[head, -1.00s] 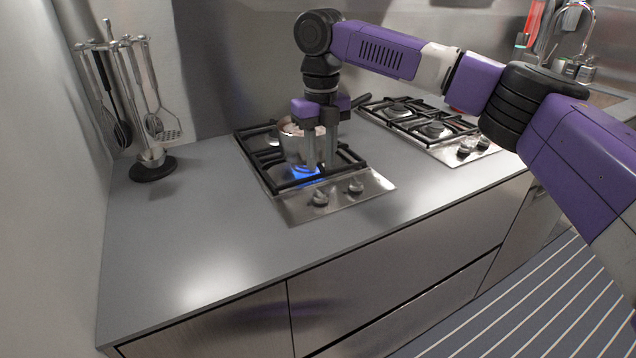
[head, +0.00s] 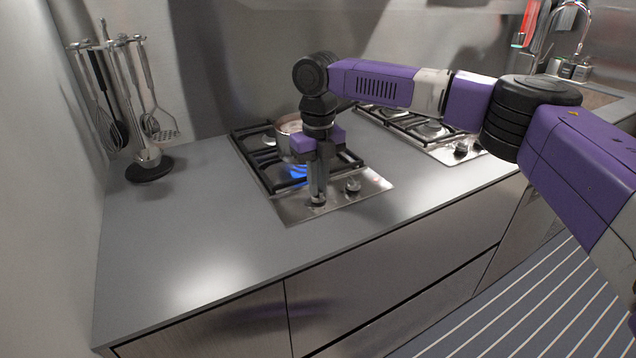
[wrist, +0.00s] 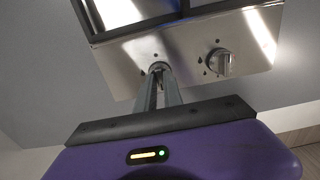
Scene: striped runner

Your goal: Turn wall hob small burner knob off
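The left hob (head: 345,205) has two knobs on its front steel panel. The left knob (wrist: 157,67) is at my gripper's fingertips and is largely covered by them. The right knob (head: 352,185) stands free and also shows in the wrist view (wrist: 218,62). My gripper (head: 318,196) points down at the left knob. In the wrist view its fingers (wrist: 159,80) come close together on either side of that knob; whether they press on it I cannot tell. A blue flame (head: 297,172) burns on the front burner, beside a pot (head: 288,141).
A second hob (head: 440,149) with its own knobs is further right, partly behind my arm. A utensil stand (head: 150,170) is at the left by the wall. The grey counter (head: 190,240) left and front of the hob is clear.

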